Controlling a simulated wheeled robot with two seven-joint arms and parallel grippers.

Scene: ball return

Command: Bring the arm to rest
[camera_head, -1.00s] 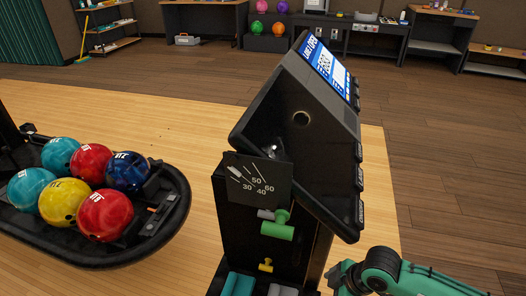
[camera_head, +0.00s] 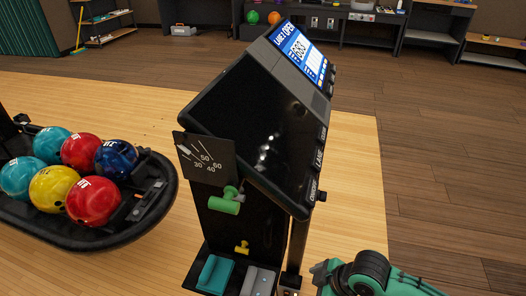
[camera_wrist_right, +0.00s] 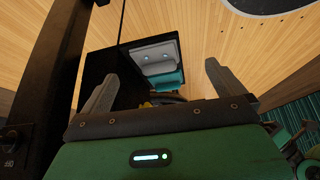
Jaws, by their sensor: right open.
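My right arm (camera_head: 365,274) comes in at the bottom right of the head view, beside the black console (camera_head: 262,125). Its fingers are not clear there. In the right wrist view my right gripper (camera_wrist_right: 160,92) is open, with its two fingers wide apart and nothing between them. Beyond the fingers are the console's teal and grey pedals or blocks (camera_wrist_right: 165,78). A green handle (camera_head: 226,204) and a small yellow handle (camera_head: 242,247) stick out of the console front, below a gauge plate (camera_head: 207,160). My left gripper is not in view.
A black ball rack (camera_head: 80,238) with several bowling balls (camera_head: 93,201) stands at the left. A dark post (camera_wrist_right: 45,75) is close on the left of the right wrist view. The floor (camera_head: 430,200) right of the console is clear. Benches and shelves line the back.

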